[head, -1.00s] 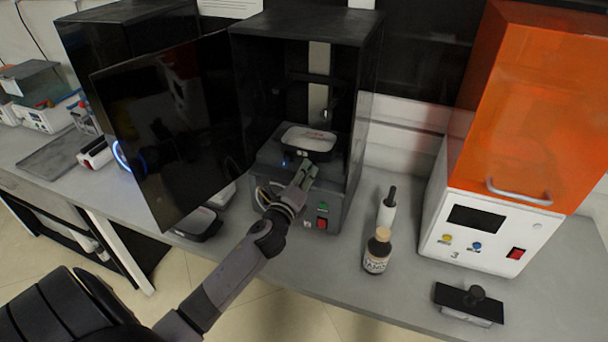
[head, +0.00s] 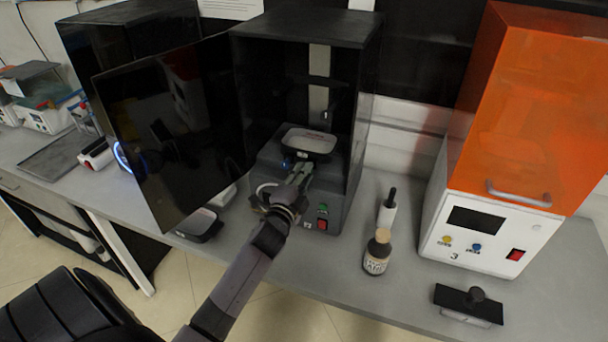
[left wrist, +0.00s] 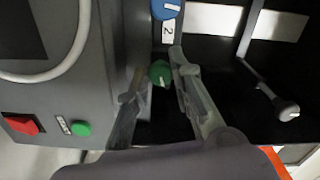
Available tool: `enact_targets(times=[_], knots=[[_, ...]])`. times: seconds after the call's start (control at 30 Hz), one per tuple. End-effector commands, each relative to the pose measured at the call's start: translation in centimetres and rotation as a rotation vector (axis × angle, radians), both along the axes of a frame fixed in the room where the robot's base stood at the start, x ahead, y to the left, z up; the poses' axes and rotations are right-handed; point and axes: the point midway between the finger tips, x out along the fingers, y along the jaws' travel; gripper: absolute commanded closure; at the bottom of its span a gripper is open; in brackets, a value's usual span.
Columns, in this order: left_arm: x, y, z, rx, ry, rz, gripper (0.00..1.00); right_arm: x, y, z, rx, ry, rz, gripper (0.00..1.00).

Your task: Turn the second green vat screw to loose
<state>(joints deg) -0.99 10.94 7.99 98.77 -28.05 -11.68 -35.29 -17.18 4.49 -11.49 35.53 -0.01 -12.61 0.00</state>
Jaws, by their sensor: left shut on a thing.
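The black-rimmed vat (head: 308,141) with pale contents sits inside the open black printer (head: 306,32). My left gripper (head: 304,168) reaches in at the vat's front edge and hides the screw there in the head view. In the left wrist view, the green screw (left wrist: 160,73) with a white mark is between the fingers of my left gripper (left wrist: 163,76), which is shut on it. A label reading 2 (left wrist: 168,32) and a blue screw (left wrist: 166,10) are beside it. My right gripper is not in view.
The printer's dark door (head: 165,125) stands open at the left. A red switch (head: 322,225) and green button (head: 323,208) are on its front. A brown bottle (head: 377,252) and a white dropper bottle (head: 387,208) stand to the right. An orange-hooded machine (head: 480,218) is farther right.

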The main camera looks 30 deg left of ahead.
Motion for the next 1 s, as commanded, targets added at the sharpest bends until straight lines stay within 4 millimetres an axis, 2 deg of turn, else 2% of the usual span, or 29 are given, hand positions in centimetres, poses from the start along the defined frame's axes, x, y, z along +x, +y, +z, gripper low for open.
enact_targets(times=[1.0], knots=[[0.0, -0.1, -0.2, -0.905, -0.214, 0.003, 1.0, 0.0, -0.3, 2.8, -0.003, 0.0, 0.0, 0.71]])
